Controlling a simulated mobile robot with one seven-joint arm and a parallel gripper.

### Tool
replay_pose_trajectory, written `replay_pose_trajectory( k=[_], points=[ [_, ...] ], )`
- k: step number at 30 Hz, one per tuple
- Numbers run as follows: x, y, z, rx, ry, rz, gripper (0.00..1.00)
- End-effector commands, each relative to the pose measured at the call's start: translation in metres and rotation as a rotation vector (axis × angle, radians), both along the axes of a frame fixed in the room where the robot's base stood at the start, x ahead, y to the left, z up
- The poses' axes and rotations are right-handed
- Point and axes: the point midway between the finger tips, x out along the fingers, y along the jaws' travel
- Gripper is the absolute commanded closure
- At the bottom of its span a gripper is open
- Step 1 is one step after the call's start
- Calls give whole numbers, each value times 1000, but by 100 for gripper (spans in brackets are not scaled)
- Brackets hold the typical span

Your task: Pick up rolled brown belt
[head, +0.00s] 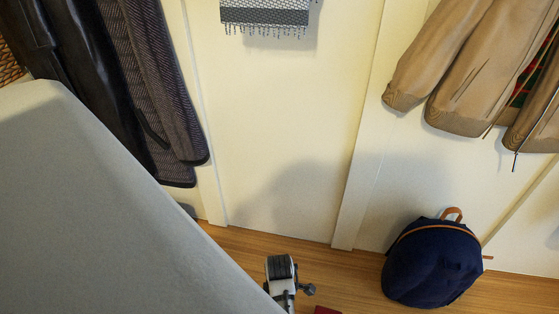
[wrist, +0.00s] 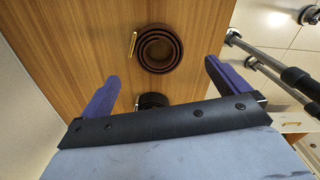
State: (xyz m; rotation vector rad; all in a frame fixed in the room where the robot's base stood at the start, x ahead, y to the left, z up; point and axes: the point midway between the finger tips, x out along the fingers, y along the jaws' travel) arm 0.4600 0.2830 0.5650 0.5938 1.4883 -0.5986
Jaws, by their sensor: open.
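The rolled brown belt (wrist: 160,50) shows in the wrist view as a dark brown coil with a gold buckle on its left side. It rests on a wood-grain surface (wrist: 85,35). My gripper (wrist: 162,70) is open, with its two purple fingers apart and nothing held between them. The belt appears just beyond the fingertips, roughly centred between them, and does not look touched. I cannot make out the belt or the gripper fingers in the head view.
A black ridged round thing (wrist: 153,100) is partly hidden behind my gripper's bar. Grey poles (wrist: 270,65) stand at the right in the wrist view. In the head view, a navy backpack (head: 432,264) sits by the wall, and coats (head: 145,80) hang at left.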

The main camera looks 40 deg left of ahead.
Motion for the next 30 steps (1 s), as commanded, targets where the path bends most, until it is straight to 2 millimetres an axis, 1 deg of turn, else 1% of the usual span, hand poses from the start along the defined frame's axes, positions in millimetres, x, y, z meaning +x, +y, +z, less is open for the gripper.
replay_pose_trajectory(
  k=[1,3,11,19,23,29,30],
  points=[
    [-1,-1,-9,-3,3,0,0],
    [0,0,-19,-1,1,0,0],
    [1,-1,-37,0,0,-1,0],
    [4,-2,-74,0,0,-1,0],
    [4,-2,-81,1,-1,-1,0],
    [4,-2,-82,2,-2,-2,0],
    [4,-2,-82,2,-2,-2,5]
  ],
)
